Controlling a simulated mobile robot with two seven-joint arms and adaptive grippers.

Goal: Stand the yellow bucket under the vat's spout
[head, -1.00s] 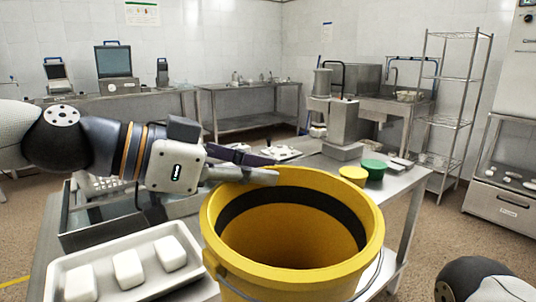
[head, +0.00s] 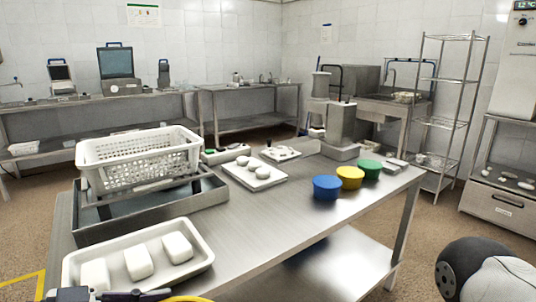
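The yellow bucket (head: 188,299) shows only as a thin piece of its rim at the bottom edge of the head view. The rest of it is below the picture. My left gripper (head: 138,295) is at the same edge, just left of that rim, mostly cut off. Its dark finger reaches to the rim, and it has moved together with the bucket. My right arm shows at the lower right, but its gripper is out of view. I cannot make out a vat with a spout.
A steel table (head: 300,222) stands ahead, holding a white perforated basket (head: 140,160), a tray with white blocks (head: 207,262) and blue (head: 327,188), yellow (head: 350,178) and green (head: 369,169) tubs. A wire rack (head: 449,123) stands at right. Floor shows at left.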

